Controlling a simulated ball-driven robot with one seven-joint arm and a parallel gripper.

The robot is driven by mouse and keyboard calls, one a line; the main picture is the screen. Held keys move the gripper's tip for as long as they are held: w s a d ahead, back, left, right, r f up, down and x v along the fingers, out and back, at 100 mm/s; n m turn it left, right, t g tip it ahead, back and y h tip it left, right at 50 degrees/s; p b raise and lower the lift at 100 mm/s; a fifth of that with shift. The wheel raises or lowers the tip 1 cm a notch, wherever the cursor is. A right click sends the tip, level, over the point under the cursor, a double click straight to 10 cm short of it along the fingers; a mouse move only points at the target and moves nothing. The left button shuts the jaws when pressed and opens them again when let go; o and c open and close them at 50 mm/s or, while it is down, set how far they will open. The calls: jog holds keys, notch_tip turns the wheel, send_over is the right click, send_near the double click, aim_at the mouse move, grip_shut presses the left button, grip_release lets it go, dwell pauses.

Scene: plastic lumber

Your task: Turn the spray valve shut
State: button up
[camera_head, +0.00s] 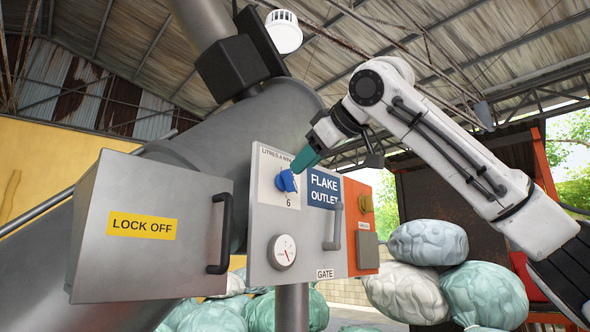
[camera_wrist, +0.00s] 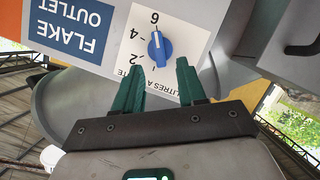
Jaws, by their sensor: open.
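The spray valve is a blue knob (camera_head: 286,181) on a white dial plate marked in litres a minute, on the front of a grey panel. In the wrist view the blue knob (camera_wrist: 160,50) is upside down, and its white mark points roughly at the 6. My gripper (camera_head: 305,160) is just up and right of the knob in the head view. Its teal fingers (camera_wrist: 159,66) are spread apart, with the knob just beyond the gap between their tips. Nothing is between them. I cannot tell whether a fingertip touches the knob.
A blue FLAKE OUTLET sign (camera_head: 324,188) is beside the dial, with a grey gate handle (camera_head: 334,224) below it. A round gauge (camera_head: 282,252) is under the knob. A grey LOCK OFF box (camera_head: 150,225) juts out at left. Bagged bales (camera_head: 427,243) are piled at right.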

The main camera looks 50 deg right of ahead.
aim_at(292, 176)
jog(key=shift+p+x, duration=0.5)
jog(key=shift+x, duration=2.1)
jog(key=shift+c, duration=0.3)
grip_shut()
